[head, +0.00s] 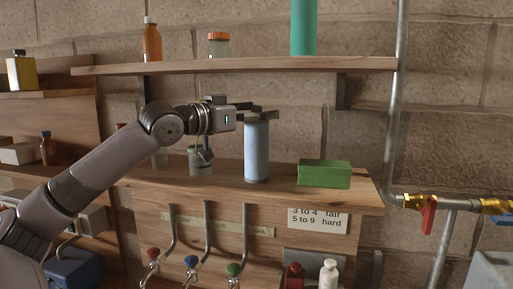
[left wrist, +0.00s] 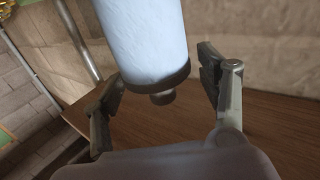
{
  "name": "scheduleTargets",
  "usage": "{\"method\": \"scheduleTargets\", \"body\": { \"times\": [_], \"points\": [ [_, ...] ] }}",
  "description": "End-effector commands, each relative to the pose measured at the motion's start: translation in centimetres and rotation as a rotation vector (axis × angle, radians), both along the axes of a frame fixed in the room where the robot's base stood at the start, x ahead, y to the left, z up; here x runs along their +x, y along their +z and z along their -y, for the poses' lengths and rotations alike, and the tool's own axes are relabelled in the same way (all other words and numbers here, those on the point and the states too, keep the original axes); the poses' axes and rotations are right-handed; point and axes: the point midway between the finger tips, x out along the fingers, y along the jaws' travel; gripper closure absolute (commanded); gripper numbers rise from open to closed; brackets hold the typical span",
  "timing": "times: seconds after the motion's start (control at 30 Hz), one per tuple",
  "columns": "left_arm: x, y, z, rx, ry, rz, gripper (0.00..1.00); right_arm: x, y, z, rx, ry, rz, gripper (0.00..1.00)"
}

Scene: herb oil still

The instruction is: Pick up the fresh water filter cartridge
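The pale blue cylindrical cartridge (head: 256,152) with dark end caps stands upright on the wooden shelf, left of a green box. It also shows large in the left wrist view (left wrist: 143,35), with one dark cap and a small knob. My left gripper (head: 262,111) is at the cartridge's top end in the head view. In the left wrist view my left gripper (left wrist: 160,68) is open, with one finger on each side of the cartridge. A gap shows at the right finger; whether the left finger touches cannot be told. The right gripper is not in view.
The green box (head: 324,174) lies right of the cartridge. A glass jar (head: 200,161) stands to its left, partly behind my arm. An upper shelf (head: 240,65) with bottles and a teal cylinder (head: 303,27) is above my gripper. A vertical pipe (head: 396,110) runs at right.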

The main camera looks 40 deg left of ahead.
Motion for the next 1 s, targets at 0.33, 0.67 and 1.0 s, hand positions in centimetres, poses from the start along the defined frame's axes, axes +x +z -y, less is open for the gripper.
{"method": "scheduleTargets", "body": {
  "times": [0.33, 0.67, 1.0],
  "points": [
    [-0.03, 0.05, -0.01, 0.001, 0.0, 0.0, 0.59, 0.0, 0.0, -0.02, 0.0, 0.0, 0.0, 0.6],
    [-0.02, 0.04, 0.0, 0.0, 0.0, 0.0, 0.81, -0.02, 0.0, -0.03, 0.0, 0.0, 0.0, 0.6],
    [-0.03, 0.08, 0.0, 0.0, 0.0, 0.001, 1.0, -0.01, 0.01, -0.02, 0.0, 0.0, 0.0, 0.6]
  ]
}}
